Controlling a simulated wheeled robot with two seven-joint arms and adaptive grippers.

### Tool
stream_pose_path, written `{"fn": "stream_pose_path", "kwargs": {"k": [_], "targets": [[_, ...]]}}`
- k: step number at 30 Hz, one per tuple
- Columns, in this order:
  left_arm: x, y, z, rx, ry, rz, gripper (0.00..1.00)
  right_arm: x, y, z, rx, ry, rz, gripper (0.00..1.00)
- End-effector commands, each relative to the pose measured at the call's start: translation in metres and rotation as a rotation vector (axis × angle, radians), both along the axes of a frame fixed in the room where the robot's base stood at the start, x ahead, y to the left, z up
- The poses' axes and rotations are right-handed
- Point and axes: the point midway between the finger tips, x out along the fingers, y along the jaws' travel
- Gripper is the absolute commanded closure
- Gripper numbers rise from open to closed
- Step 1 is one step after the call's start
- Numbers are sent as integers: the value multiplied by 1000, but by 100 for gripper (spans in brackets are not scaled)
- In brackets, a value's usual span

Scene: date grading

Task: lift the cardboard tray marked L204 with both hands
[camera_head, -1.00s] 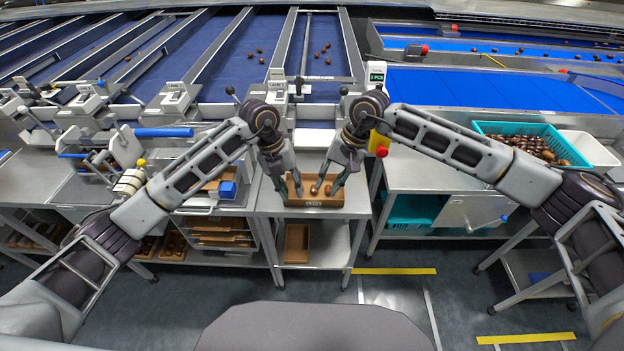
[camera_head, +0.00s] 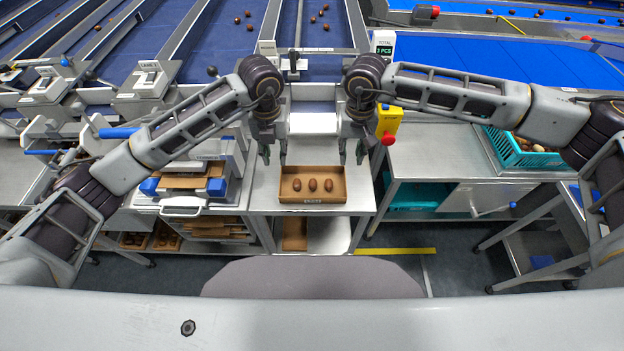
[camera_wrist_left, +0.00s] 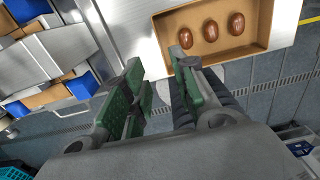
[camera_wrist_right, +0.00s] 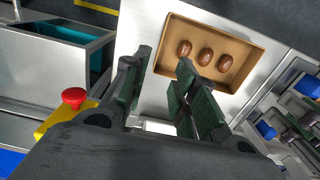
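The cardboard tray (camera_head: 287,197) sits level on a steel table and holds three brown dates (camera_head: 313,185) in a row. A small label on its front wall is too small to read. The tray also shows in the left wrist view (camera_wrist_left: 242,52) and the right wrist view (camera_wrist_right: 236,90). My left gripper (camera_head: 273,155) is above the table behind the tray's left side, open and empty. My right gripper (camera_head: 351,155) is behind the tray's right side, open and empty. Neither gripper touches the tray.
A yellow stop box with a red button (camera_head: 389,122) stands right of my right gripper. A teal basket (camera_head: 505,150) stands further right. A rack with flat cardboard (camera_head: 190,182) is at the left. Another tray (camera_head: 294,236) lies on the shelf below.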

Motion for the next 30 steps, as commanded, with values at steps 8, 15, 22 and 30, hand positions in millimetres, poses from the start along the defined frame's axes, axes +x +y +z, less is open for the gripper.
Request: {"fn": "stream_pose_path", "kwargs": {"k": [8, 15, 22, 30], "targets": [[0, 0, 0, 1, 0, 0, 72, 0, 0, 0, -1, -1, 1, 72], [0, 0, -4, 0, 0, 0, 72, 0, 0, -4, 0, 0, 0, 72], [0, 0, -21, 0, 3, 0, 72, 0, 0, -21, -2, 0, 0, 72], [-1, 0, -53, 0, 2, 1, 72, 0, 0, -52, -1, 0, 1, 72]]}}
